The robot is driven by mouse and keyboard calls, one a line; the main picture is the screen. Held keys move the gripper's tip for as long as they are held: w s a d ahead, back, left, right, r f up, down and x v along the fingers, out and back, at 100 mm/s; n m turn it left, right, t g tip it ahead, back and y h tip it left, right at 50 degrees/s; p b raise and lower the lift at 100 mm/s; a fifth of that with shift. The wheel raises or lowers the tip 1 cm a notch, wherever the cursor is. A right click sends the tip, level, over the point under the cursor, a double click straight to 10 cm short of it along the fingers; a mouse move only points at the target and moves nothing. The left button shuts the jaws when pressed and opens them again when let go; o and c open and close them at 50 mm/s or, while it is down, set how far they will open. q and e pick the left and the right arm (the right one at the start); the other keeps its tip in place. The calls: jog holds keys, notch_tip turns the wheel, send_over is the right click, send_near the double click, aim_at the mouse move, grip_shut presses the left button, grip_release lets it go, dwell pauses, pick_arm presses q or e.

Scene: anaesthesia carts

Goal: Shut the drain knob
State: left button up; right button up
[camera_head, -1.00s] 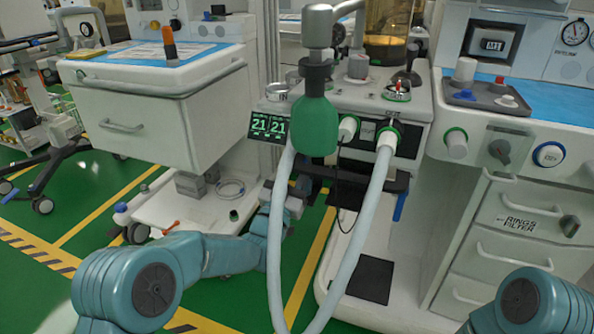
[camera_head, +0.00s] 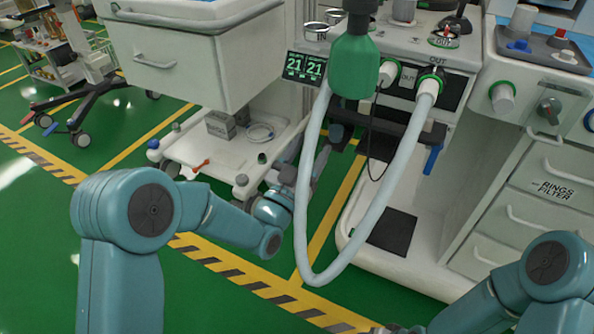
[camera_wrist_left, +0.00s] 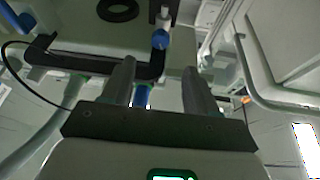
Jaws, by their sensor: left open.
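In the left wrist view a blue knob-like part (camera_wrist_left: 160,39) with a white stem sits ahead of my left gripper (camera_wrist_left: 158,75), near the top. A second blue piece (camera_wrist_left: 141,96) shows between the fingers, beside a black bar. I cannot tell for sure which one is the drain knob. My left gripper is open, its two fingers apart, and no grasp on either piece shows. In the head view my left forearm reaches behind the pale hose (camera_head: 305,200), under the machine's front, and the fingertips are hard to make out. My right gripper is out of view.
A looped hose hangs from the machine beside a green bag (camera_head: 354,68). A black bar (camera_head: 400,128) with a blue lever (camera_head: 433,160) crosses the machine's front. A drawer cart (camera_head: 200,62) stands left, another cart (camera_head: 535,200) right. Green floor (camera_head: 210,285) is open in front.

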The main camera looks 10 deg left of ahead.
pick_arm(q)
jog(key=v, duration=0.6)
